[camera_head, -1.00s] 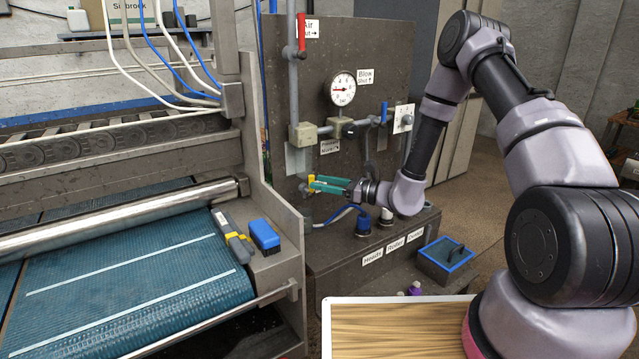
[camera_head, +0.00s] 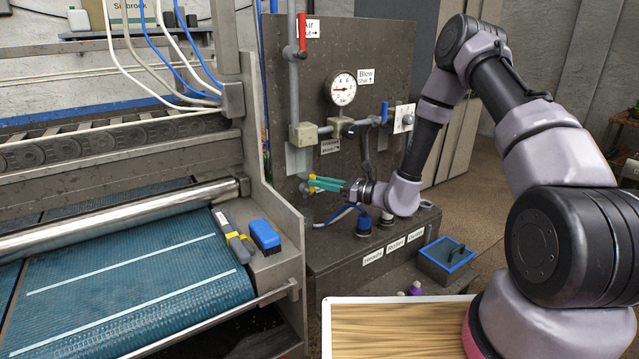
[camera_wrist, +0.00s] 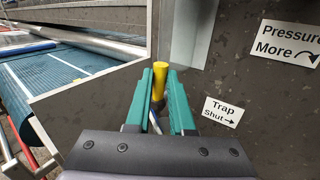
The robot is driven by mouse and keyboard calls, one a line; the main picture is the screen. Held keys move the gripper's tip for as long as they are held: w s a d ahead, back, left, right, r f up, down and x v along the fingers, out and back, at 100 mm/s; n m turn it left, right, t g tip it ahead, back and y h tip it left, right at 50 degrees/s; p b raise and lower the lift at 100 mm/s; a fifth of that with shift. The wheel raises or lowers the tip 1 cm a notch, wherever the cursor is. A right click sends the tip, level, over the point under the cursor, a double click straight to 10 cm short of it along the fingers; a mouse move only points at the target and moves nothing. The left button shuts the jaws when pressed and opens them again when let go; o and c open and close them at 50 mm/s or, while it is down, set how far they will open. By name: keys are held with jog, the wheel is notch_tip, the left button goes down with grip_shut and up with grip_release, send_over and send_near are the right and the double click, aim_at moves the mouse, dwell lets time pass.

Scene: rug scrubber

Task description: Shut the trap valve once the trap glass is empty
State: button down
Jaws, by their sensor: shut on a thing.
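The trap valve's yellow handle (camera_wrist: 160,76) stands between my fingertips in the wrist view. A small part of the yellow handle (camera_head: 311,184) also shows in the head view, low on the dark panel. My gripper (camera_head: 317,184) has teal fingers and is shut on this handle; its fingers (camera_wrist: 161,90) flank it in the wrist view. The trap label (camera_wrist: 222,111) reads "Trap Shut" with an arrow pointing right, and sits to the right of the fingers. I cannot make out the trap glass or its level; the area under the handle is partly hidden by my fingers.
A pressure gauge (camera_head: 343,89), a red lever (camera_head: 302,32) and a blue lever (camera_head: 384,112) are on the panel above my gripper. Hose sockets (camera_head: 364,223) stand just below it. The blue belt machine (camera_head: 130,275) with its metal side frame is close at left.

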notch_tip(320, 180, down, 6)
jog(key=w+d+m+t+h, duration=0.1)
jog(key=d+m+t+h, duration=0.1)
jog(key=m+t, duration=1.1)
jog(key=shift+w+d+m+t+h, duration=0.3)
jog(key=shift+w+m+t+h, duration=0.15)
jog(key=shift+m, duration=5.15)
jog(key=shift+s+m, duration=0.15)
jog(key=shift+m, duration=0.15)
jog(key=c, duration=0.8)
grip_release()
jog(key=v, duration=1)
jog(key=shift+s+d+f, duration=0.1)
jog(key=shift+s+d, duration=0.05)
jog(key=shift+s, duration=0.2)
